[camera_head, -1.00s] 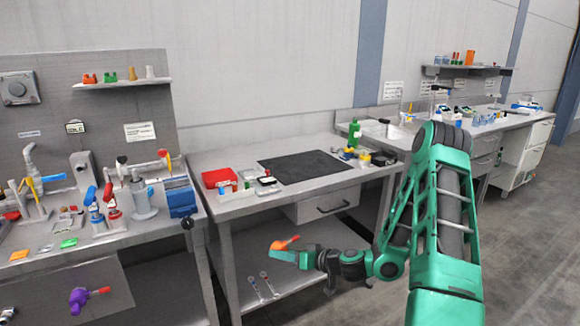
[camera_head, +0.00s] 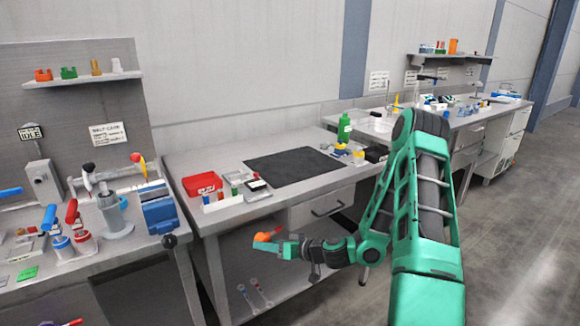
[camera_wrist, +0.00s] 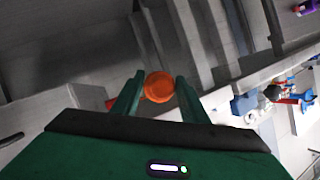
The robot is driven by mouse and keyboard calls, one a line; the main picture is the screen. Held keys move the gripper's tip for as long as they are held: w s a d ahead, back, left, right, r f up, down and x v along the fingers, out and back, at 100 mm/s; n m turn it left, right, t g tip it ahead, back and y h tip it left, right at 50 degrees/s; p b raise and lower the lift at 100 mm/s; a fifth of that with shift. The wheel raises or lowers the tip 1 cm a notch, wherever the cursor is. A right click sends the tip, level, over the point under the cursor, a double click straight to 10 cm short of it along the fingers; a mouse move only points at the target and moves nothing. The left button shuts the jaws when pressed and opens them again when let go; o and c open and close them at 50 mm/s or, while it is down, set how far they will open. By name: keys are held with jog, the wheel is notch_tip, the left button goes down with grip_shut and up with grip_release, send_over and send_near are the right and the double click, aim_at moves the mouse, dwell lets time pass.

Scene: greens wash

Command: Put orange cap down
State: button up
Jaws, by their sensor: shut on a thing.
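The orange cap (camera_wrist: 159,87) is round and sits between the two fingertips in the wrist view. My gripper (camera_wrist: 157,92) is shut on it. In the head view the orange cap (camera_head: 263,237) shows small at the end of my gripper (camera_head: 272,240). They are in front of the middle bench, below its top surface, near its left leg and the lower shelf.
The middle bench (camera_head: 225,212) holds a dark mat (camera_head: 297,166), a red bin (camera_head: 203,184) and a green bottle (camera_head: 344,128). A blue vise (camera_head: 160,211) is on the left bench's edge. The mat is bare. Grey floor (camera_head: 515,240) is open at right.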

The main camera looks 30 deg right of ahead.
jog(key=shift+a, duration=0.3)
